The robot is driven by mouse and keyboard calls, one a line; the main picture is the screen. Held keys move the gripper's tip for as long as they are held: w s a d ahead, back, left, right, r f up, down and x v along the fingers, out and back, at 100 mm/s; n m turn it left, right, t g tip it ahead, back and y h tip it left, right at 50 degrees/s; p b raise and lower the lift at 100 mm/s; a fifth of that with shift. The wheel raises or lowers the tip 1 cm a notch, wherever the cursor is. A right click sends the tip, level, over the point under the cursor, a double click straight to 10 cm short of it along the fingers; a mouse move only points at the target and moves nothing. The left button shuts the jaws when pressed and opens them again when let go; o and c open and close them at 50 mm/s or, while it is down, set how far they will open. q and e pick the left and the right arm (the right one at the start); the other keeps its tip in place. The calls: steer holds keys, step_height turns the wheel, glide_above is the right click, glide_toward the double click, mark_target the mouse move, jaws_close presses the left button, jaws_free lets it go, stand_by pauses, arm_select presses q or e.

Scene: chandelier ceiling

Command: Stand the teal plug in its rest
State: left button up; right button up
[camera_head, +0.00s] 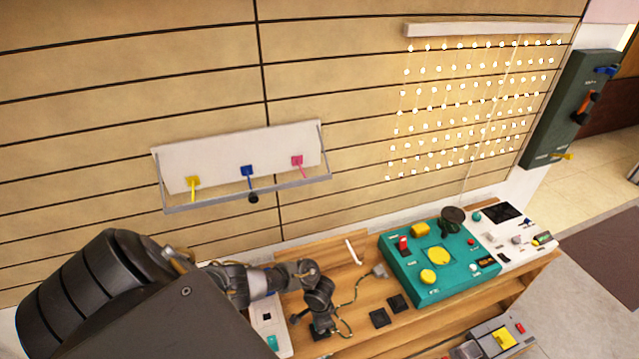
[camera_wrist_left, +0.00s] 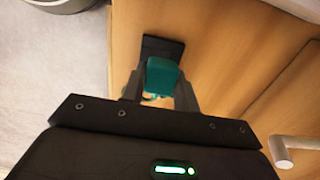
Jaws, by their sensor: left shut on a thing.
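The teal plug (camera_wrist_left: 162,76) sits between the two fingers of my left gripper (camera_wrist_left: 160,90), which is shut on it, in the left wrist view. Just beyond the plug is a dark square rest (camera_wrist_left: 165,47) on the wooden surface. I cannot tell whether the plug is seated in it or just above it. In the head view my left gripper (camera_head: 322,322) points down at the bench and hides the plug. A thin cord (camera_head: 358,292) loops beside the gripper. My right gripper is not in view.
Two more dark square blocks (camera_head: 380,317) (camera_head: 399,303) lie right of the gripper. Behind them is a teal control box (camera_head: 420,285) with yellow and red parts. A pale bar handle (camera_head: 354,252) stands at the back. A white panel (camera_head: 264,315) lies left of the gripper.

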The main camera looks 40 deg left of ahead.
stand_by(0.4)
arm_select(q)
steer(key=shift+f+p, duration=0.15)
steer(key=shift+p, duration=0.15)
steer(key=shift+f, duration=0.55)
steer(key=shift+w+d+g, duration=0.1)
steer(key=shift+g, duration=0.3)
steer(key=shift+g+y, duration=0.3)
steer(key=shift+y, duration=0.1)
